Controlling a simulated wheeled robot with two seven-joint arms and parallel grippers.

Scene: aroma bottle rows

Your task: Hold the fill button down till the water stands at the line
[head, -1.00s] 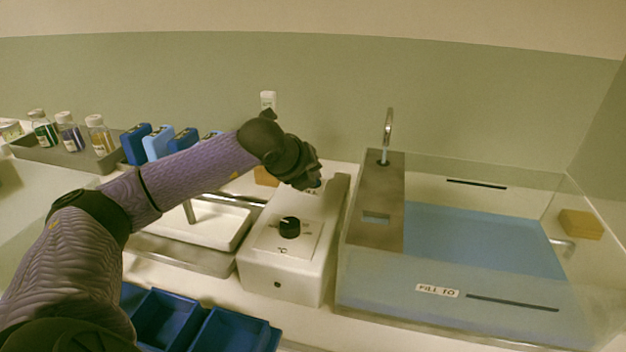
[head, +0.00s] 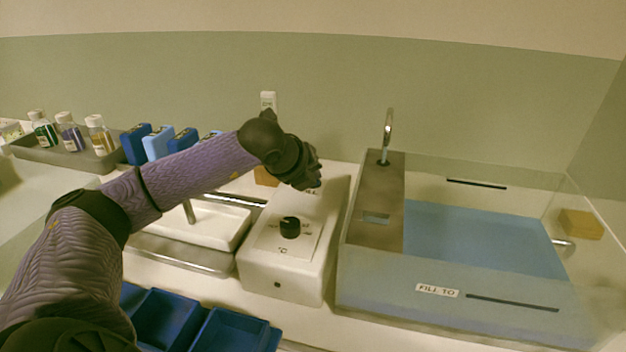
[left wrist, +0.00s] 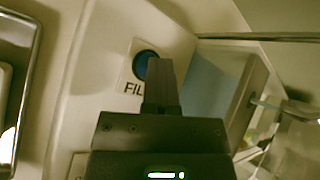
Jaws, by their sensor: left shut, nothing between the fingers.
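My left gripper (head: 314,180) is shut and empty, pointing down at the back of the white control box (head: 270,268). In the left wrist view its closed fingers (left wrist: 160,75) overlap the right side of the round blue fill button (left wrist: 144,62); how far the button is pressed is hidden. The clear tank (head: 380,290) holds pale blue water (head: 480,238). At the back wall the water's edge lies a little below the dark line (head: 476,183). A "FILL TO" label (head: 437,290) and another dark line (head: 512,302) mark the front wall. My right gripper is not in view.
A black dial (head: 290,228) sits on the box front. A curved spout (head: 388,130) rises from the tank's grey panel (head: 372,238). To the left are a white basin (head: 200,228), blue bins (head: 165,320) and a tray (head: 65,153) of bottles. A yellowish block (head: 580,224) lies at right.

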